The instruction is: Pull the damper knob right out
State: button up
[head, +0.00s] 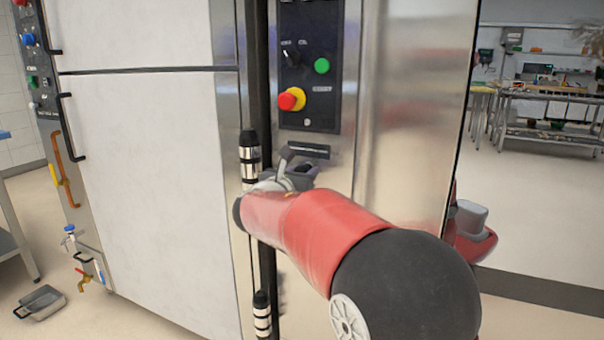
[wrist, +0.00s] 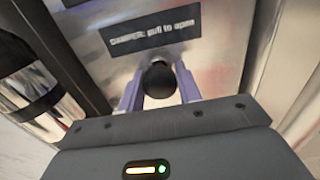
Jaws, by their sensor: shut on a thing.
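In the head view my gripper (head: 300,170) is at the steel panel just under the label plate (head: 308,150). The knob is hidden there behind my gripper and arm. How far the knob stands out from the panel is hard to tell.
Above is a black control panel (head: 308,70) with a green button (head: 322,65) and a red-and-yellow stop button (head: 291,100). A dark vertical post with black-and-silver fittings (head: 249,155) stands close left of my gripper. A large white oven door (head: 150,180) is further left.

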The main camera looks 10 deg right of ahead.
grip_shut()
jog(key=b+v, duration=0.1)
jog(key=v, duration=0.4)
jog(key=shift+s+a+f, duration=0.1)
jog(key=shift+s+a, duration=0.05)
jog(key=o, duration=1)
grip_release()
jog(key=shift+c, duration=0.2)
jog(key=shift+s, duration=0.1)
jog(key=v, duration=0.7)
jog(key=shift+s+a+b, duration=0.25)
jog(key=shift+s+b, duration=0.05)
